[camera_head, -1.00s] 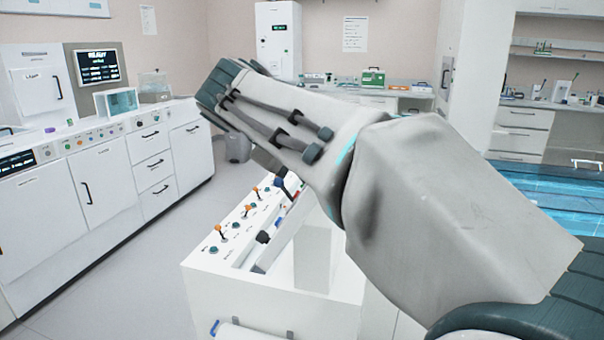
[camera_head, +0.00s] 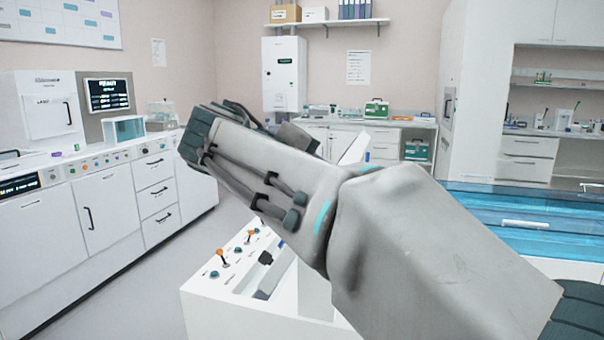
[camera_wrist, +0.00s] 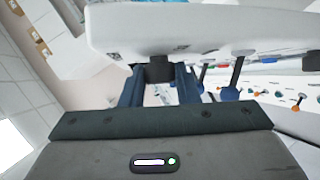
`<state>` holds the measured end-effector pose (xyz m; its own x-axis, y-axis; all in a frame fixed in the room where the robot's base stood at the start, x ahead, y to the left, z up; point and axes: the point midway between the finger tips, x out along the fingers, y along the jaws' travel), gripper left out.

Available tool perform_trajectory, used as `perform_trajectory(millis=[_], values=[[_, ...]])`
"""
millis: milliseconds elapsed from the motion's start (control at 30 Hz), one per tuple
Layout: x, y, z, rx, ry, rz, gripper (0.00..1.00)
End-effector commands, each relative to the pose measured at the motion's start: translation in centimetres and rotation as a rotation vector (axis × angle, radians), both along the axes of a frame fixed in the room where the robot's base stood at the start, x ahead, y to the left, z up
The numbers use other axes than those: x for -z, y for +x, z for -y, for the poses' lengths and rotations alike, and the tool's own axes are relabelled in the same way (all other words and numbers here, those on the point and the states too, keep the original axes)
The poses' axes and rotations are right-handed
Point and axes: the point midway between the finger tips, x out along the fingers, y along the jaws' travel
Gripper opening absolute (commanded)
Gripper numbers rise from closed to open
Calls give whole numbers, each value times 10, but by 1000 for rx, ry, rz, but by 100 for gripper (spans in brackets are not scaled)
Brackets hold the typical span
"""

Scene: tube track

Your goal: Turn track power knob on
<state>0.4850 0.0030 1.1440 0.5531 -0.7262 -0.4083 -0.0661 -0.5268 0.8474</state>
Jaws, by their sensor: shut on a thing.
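In the wrist view, my gripper (camera_wrist: 160,82) has its two blue fingers closed around a dark knob (camera_wrist: 159,68) on the edge of a white panel (camera_wrist: 215,28). I cannot read a label on the knob or tell which way it is turned. In the head view, my arm crosses the picture and hides the fingers and this knob. The white console (camera_head: 215,317) stands below the arm. An orange-topped lever (camera_head: 221,256) and small teal knobs show on its top.
Levers with blue ends (camera_wrist: 229,94) stand just right of the fingers in the wrist view. A counter with drawers (camera_head: 95,205) runs along the left, with open floor between it and the console. A blue-topped bench (camera_head: 520,212) is at the right.

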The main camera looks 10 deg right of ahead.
Motion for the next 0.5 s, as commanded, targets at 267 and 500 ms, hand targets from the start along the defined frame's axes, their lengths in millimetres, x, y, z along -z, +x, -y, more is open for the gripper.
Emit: perform_trajectory(millis=[267,500], values=[[0,0,0,1,0,-1,50],[-3,-3,-4,-1,1,0,50]])
